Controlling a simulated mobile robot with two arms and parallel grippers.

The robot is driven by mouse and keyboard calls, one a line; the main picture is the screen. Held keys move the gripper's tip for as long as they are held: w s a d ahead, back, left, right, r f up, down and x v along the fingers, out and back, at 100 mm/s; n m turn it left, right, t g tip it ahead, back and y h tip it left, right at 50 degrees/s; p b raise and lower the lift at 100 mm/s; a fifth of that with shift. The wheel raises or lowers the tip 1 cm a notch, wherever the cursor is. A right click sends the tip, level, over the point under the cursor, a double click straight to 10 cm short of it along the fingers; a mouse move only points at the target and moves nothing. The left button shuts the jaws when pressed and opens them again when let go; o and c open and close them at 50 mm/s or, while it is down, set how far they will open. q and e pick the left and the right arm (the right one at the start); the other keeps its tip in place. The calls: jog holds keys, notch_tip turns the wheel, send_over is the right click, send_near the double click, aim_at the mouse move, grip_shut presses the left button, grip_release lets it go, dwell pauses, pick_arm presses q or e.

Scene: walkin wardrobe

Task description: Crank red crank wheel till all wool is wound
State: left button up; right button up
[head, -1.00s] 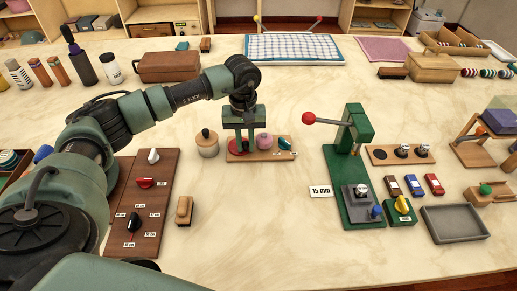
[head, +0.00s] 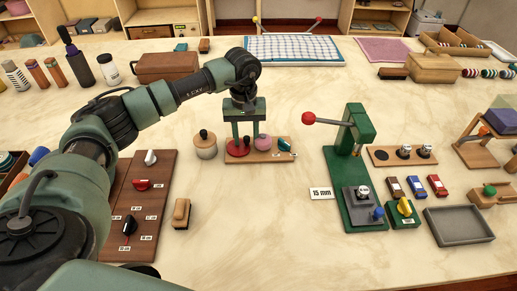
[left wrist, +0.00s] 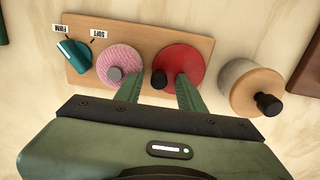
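The red crank wheel (left wrist: 181,66) lies on a wooden board (left wrist: 203,43), with a black crank knob (left wrist: 159,79) at its left side in the left wrist view. Beside it is a pink wool spool (left wrist: 121,62) with a grey centre. A teal dial (left wrist: 73,53) marked FIRM and SOFT sits at the board's end. In the head view the red wheel (head: 238,147) and pink wool (head: 263,142) are partly behind my fingers. My left gripper (head: 246,140) is open; its fingers (left wrist: 158,90) stand apart on either side of the knob, with no visible grip. My right gripper is not in view.
A round wooden-lidded jar (head: 206,144) stands close left of the board. A green lever press (head: 352,165) with a red-knobbed handle is to the right. A brown switch panel (head: 150,195) and a brush (head: 182,213) are in front left. Table between them is clear.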

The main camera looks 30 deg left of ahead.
pick_arm(q)
jog(key=shift+d+r+p, duration=0.1)
jog(key=shift+r+p, duration=2.15)
jog(key=shift+r, duration=1.3)
jog(key=shift+s, duration=0.1)
jog(key=shift+f, duration=0.1)
